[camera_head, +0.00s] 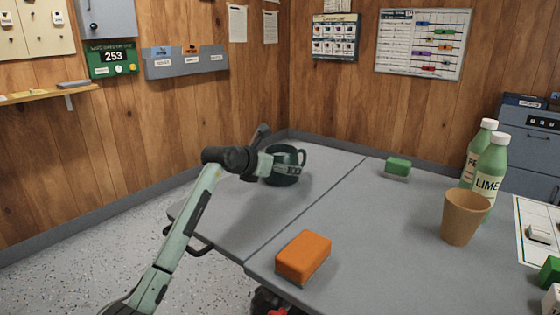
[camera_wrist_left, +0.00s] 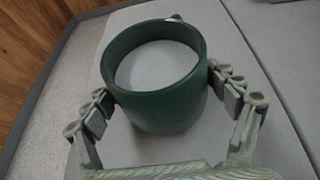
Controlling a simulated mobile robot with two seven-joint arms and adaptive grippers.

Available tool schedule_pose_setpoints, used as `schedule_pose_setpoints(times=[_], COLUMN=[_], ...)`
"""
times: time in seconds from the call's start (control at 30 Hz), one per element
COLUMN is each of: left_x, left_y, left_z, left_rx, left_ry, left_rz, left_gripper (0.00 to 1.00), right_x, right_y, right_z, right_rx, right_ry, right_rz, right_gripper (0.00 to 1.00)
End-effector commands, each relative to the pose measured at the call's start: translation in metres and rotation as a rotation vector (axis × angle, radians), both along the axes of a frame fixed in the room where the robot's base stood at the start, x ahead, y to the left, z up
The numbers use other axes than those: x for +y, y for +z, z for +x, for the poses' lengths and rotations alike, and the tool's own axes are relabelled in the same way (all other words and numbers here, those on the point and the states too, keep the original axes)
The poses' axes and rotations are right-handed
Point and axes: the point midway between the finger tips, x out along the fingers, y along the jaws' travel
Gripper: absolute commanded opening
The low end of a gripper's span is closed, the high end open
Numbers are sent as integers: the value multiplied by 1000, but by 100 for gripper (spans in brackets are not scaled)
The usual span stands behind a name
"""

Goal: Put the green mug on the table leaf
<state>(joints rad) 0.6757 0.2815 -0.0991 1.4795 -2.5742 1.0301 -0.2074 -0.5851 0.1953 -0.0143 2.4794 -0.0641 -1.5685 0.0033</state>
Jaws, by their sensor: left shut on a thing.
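The green mug (camera_head: 283,178) is dark green and upright, over the table leaf (camera_head: 225,212), the left section of the grey table beyond the seam. Its handle is on the right side in the head view. My left gripper (camera_head: 278,166) comes in from the left and is shut on the mug's body. In the left wrist view the mug (camera_wrist_left: 155,108) sits between the two fingers of the gripper (camera_wrist_left: 165,98), with its open rim facing the camera. I cannot tell whether its base touches the leaf. My right gripper is not in view.
An orange block (camera_head: 302,257) lies just right of the seam near the front edge. A green-and-grey block (camera_head: 397,168), a brown cup (camera_head: 464,217) and two green bottles (camera_head: 490,170) stand on the main tabletop. The leaf around the mug is clear. Wood-panelled walls (camera_head: 200,120) stand behind.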

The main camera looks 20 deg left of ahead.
Motion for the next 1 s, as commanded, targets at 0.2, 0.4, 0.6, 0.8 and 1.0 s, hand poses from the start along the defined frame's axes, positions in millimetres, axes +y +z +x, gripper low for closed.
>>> schedule_pose_setpoints(times=[0.2, 0.4, 0.6, 0.8, 1.0], left_x=[0, 0, 0, 1, 11], left_y=[3, -1, -1, 2, 17], left_z=[0, 0, 0, -3, -32], left_rx=[-6, 1, 1, 0, -2], left_ry=[0, -1, -1, 0, -1], left_rz=[-1, 0, 0, 1, 4], left_gripper=[59, 100, 100, 100, 100], right_x=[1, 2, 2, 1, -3], right_y=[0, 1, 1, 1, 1], right_z=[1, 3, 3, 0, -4], right_rx=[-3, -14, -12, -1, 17], right_ry=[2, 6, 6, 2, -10], right_rz=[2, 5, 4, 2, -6], right_gripper=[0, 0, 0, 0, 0])
